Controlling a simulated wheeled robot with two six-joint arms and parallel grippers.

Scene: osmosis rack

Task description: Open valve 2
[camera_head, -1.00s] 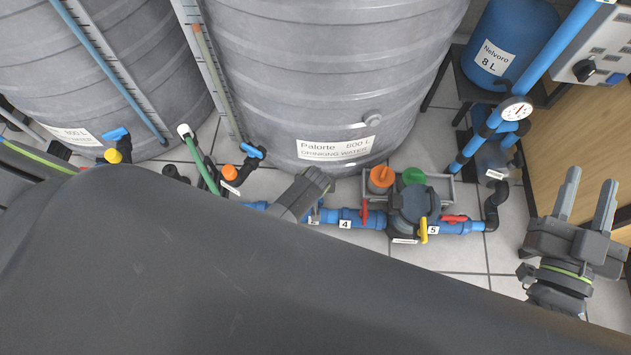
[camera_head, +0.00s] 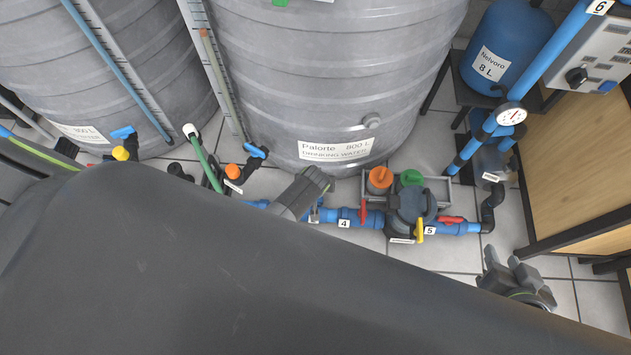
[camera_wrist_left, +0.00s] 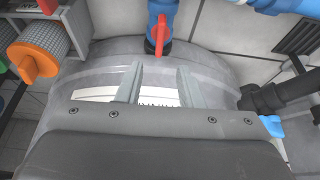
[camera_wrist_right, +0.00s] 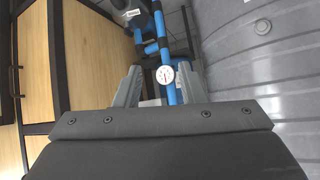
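No label reading 2 is legible, so I cannot tell which valve is valve 2. In the head view a blue-handled valve (camera_head: 256,152) sits at the grey tank's lower left, and a red handle (camera_head: 363,211) stands by label 4. My left gripper (camera_head: 309,192) is in front of the tank's base, partly hidden by my dark arm. In the left wrist view its fingers (camera_wrist_left: 158,82) are apart and empty, with a red valve handle (camera_wrist_left: 161,35) above them and a blue handle (camera_wrist_left: 271,125) to the right. My right gripper (camera_head: 512,268) is low at right; its fingers (camera_wrist_right: 160,85) are apart and empty.
The grey tank (camera_head: 335,70) fills the centre back. Orange (camera_head: 380,178) and green (camera_head: 411,177) caps and a yellow handle (camera_head: 420,231) are by the blue pipe. A gauge (camera_head: 511,114), blue vessel (camera_head: 505,45) and wooden panel (camera_head: 570,160) stand right.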

